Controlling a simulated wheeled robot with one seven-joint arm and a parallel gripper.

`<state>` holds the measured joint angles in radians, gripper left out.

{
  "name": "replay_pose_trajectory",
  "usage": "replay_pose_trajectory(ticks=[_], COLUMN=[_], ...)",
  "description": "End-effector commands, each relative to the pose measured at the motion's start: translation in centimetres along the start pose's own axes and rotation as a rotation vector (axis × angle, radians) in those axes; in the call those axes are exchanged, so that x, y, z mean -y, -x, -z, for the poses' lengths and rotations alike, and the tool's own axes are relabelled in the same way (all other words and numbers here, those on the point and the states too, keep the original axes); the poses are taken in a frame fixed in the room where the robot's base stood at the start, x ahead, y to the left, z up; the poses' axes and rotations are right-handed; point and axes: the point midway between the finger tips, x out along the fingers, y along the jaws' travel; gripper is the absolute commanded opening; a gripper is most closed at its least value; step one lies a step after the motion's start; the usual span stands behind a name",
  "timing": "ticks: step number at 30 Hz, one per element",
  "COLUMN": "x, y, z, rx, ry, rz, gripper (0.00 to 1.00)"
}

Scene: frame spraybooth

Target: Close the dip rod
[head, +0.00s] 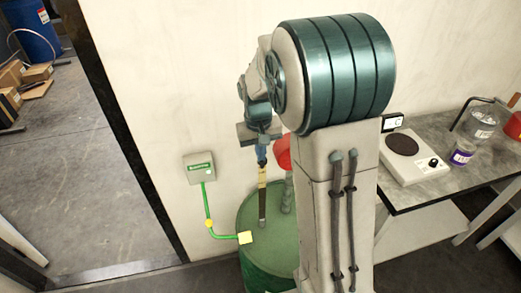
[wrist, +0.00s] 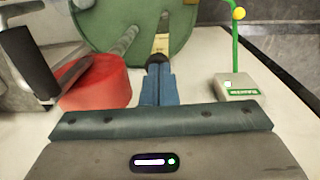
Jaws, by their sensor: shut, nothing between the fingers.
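The dip rod (head: 262,203) stands upright on the green drum (head: 251,263), a dark rod with a yellow band near its upper end. In the wrist view a yellowish part of the rod (wrist: 161,43) shows beyond my fingertips. My gripper (head: 262,160) is above the rod's upper end and points down at it. In the wrist view my gripper's blue fingers (wrist: 158,74) are together, with a dark round end (wrist: 157,60) right at their tips. I cannot tell whether they touch it. The rod's lower end meets the drum top.
A grey pipe (head: 287,194) rises from the drum beside the rod, near a red object (head: 282,152). A grey wall box (head: 200,168) has a green cable running to a yellow clip (head: 245,237) at the drum rim. A bench (head: 415,187) with a hotplate stands right.

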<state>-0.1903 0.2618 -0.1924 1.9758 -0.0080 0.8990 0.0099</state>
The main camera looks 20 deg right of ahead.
Motion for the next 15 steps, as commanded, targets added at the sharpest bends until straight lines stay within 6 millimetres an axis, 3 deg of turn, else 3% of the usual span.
replay_pose_trajectory(ticks=[1, 15], x=[0.1, 0.8], y=[-1.7, -15.1], z=[-0.1, -0.2], rx=[0.003, 0.004], ry=[-0.001, 0.0], rz=[0.0, 0.0], gripper=[0.0, 0.0])
